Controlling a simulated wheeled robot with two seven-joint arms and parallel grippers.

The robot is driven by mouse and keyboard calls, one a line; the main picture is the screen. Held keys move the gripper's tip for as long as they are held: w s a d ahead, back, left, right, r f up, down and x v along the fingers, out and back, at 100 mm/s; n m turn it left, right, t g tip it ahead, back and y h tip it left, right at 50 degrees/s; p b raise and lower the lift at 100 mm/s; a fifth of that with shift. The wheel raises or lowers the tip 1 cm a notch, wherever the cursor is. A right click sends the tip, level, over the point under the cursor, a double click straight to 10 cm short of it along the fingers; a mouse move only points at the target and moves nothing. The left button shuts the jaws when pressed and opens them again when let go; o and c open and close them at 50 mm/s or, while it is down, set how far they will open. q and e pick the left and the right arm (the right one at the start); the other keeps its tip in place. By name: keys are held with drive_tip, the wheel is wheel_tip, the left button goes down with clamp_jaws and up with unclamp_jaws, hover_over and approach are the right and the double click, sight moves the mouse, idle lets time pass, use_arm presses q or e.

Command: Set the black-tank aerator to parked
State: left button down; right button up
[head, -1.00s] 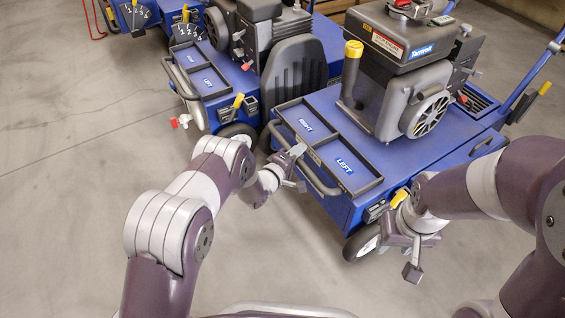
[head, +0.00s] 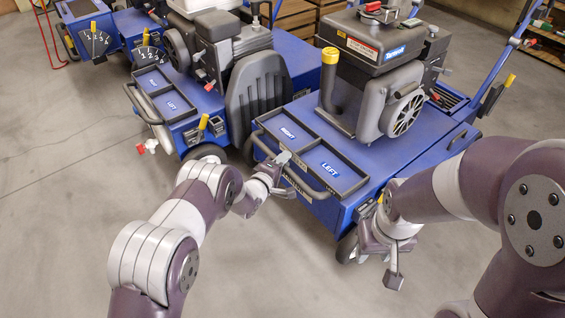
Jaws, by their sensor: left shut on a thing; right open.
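The black-tank aerator (head: 415,165) is the nearest blue machine, with a black tank (head: 372,40) and trays labelled RIGHT and LEFT. My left gripper (head: 284,160) is shut on the grey front handle bar (head: 311,190) of this machine. A yellow-tipped lever (head: 380,199) sits low on its front right corner by a dark panel (head: 364,211); it is partly hidden by my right arm. My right gripper (head: 383,236) is open beside that lever, pointing toward the corner. I cannot tell if it touches the lever. The lever's setting is not readable.
A white-tank aerator (head: 190,85) stands close on the left, with its own yellow lever (head: 203,121) and a red knob (head: 141,149). Another blue machine (head: 85,32) is behind it. Wooden crates (head: 296,18) stand at the back. The front left floor is clear.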

use_arm(q)
drive_tip(key=c, duration=1)
unclamp_jaws()
drive_tip(key=shift+w+d+r, duration=0.1)
drive_tip(key=shift+d+r, duration=0.05)
drive_tip(key=shift+r, duration=0.2)
drive_tip(key=shift+o, duration=0.2)
drive_tip(key=shift+r, duration=0.1)
drive_tip(key=f+p+v, duration=0.1)
drive_tip(key=p+v, duration=0.6)
drive_tip(key=v, duration=0.6)
drive_tip(key=shift+f+p, duration=0.15)
drive_tip(key=shift+p, duration=0.15)
drive_tip(key=shift+c, duration=0.2)
